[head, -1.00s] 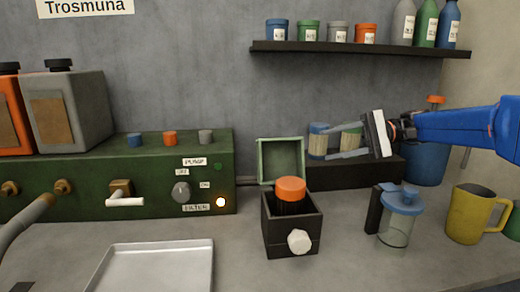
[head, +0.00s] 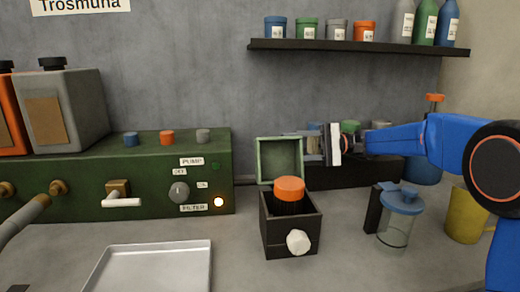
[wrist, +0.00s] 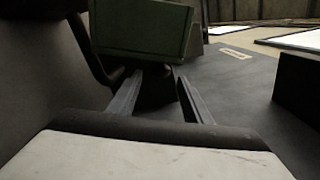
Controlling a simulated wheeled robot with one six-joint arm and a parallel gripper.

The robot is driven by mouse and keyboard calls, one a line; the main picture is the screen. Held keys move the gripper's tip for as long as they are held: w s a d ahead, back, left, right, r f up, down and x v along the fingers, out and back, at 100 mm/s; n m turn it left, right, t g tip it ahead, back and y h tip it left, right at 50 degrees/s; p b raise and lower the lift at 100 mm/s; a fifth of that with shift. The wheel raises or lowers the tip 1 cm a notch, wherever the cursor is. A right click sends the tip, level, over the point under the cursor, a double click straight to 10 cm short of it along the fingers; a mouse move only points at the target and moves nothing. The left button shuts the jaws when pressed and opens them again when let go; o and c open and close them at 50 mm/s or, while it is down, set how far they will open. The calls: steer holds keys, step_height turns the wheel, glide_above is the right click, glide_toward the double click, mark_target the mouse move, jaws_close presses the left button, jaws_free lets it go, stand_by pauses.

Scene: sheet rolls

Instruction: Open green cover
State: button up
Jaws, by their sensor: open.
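The green cover (head: 280,158) stands upright, tilted up at the back of a black box (head: 291,235) in the head view. An orange-capped dark container (head: 290,189) sits in the box, and a white knob is on the box's front. My gripper (head: 305,147) is open, just right of the cover and close to it, pointing left. In the wrist view the green cover (wrist: 143,28) is ahead of my two open fingers (wrist: 158,88). Whether a finger touches the cover, I cannot tell.
A lidded clear jug (head: 396,225) and a yellow mug (head: 463,215) stand to the right. A metal tray (head: 150,268) lies at the front left. A green pump panel (head: 60,195) stands at the left. A shelf (head: 360,49) with bottles hangs above.

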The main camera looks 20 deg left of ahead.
steer(key=x, duration=1)
